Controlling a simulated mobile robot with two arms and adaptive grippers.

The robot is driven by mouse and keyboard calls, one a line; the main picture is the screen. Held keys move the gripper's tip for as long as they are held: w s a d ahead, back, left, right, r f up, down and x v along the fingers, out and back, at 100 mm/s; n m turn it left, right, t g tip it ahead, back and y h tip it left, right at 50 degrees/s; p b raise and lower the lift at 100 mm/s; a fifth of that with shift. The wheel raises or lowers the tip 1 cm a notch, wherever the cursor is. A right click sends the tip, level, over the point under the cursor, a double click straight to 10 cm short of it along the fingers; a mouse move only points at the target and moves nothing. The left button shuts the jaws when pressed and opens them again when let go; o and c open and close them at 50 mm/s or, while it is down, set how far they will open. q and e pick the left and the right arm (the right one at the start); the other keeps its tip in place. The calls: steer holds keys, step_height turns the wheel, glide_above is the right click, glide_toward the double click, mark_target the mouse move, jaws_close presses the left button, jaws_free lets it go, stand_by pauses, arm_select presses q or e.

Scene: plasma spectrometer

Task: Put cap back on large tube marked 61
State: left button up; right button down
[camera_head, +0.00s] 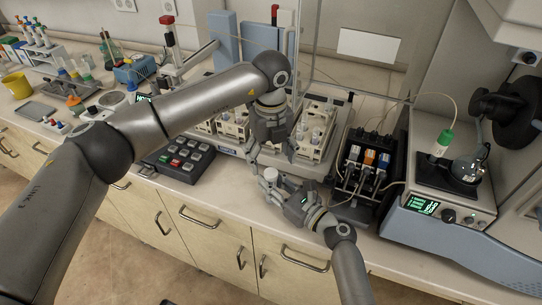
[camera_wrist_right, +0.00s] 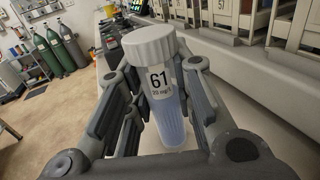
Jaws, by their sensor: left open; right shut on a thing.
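The large tube marked 61 (camera_wrist_right: 168,110) has a clear body with bluish contents and a white label. A pale ribbed cap (camera_wrist_right: 150,45) sits on its top; I cannot tell how tightly. My right gripper (camera_head: 277,187) is shut around the tube and holds it roughly upright in front of the bench racks. The cap also shows in the head view (camera_head: 270,173). My left gripper (camera_head: 271,156) is open and points down just above the cap, apart from it as far as I can see. The tube's lower part is hidden in the head view.
Racks of vials (camera_head: 312,138) stand behind the grippers. A dark keypad (camera_head: 178,157) lies to the left. The bench's front edge is below the grippers.

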arm_select(q)
step_height(320, 180, up, 12)
stand_by(0.7)
arm_select(e)
steer(key=c, duration=1.2)
jaws_free()
steer(key=shift+o, duration=0.2)
steer(key=shift+d, duration=0.1)
steer(key=shift+v, duration=3.95)
